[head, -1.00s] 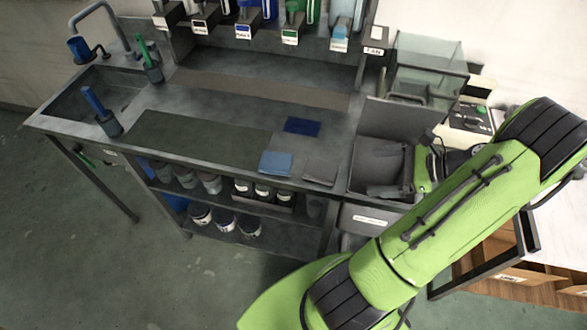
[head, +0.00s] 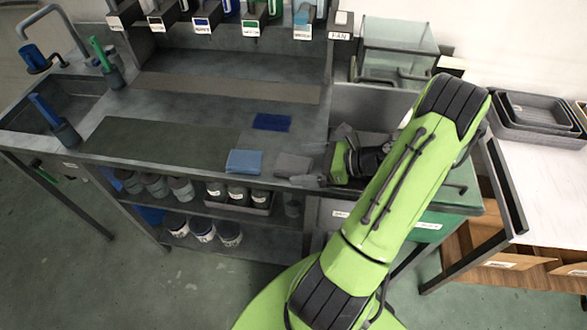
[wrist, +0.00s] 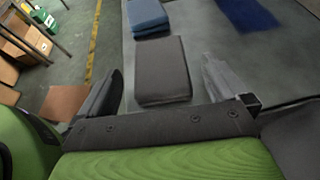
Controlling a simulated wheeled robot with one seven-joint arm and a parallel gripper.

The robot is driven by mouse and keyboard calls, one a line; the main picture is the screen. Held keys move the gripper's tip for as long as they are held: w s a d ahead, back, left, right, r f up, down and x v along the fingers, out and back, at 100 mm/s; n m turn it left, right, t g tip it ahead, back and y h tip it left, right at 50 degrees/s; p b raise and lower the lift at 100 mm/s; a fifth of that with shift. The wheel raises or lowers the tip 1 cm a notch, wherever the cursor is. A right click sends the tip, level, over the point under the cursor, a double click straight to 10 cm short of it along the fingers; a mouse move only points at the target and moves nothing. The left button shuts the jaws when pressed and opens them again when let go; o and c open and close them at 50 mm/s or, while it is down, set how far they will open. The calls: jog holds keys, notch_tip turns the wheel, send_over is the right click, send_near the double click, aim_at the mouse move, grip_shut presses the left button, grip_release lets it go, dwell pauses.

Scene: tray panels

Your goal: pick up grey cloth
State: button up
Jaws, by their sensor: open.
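The grey cloth (head: 294,164) is a folded, flat square on the metal bench near its front edge, to the right of a folded light blue cloth (head: 244,161). In the wrist view the grey cloth (wrist: 163,70) lies ahead of my gripper, between the lines of its two fingers. My gripper (wrist: 160,85) is open and empty, with one dark finger left of the cloth and one lighter finger right of it. In the head view my gripper (head: 318,181) is at the bench's front edge, just right of the grey cloth. I cannot tell its height above the bench.
A dark blue cloth (head: 271,122) lies farther back on the bench. A glass tank (head: 398,48) stands at the back right, and grey trays (head: 540,112) sit on the white table at right. A shelf with labelled jars (head: 238,193) is below the bench front.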

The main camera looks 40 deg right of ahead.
jog(key=shift+x, duration=1.15)
jog(key=shift+s, duration=0.1)
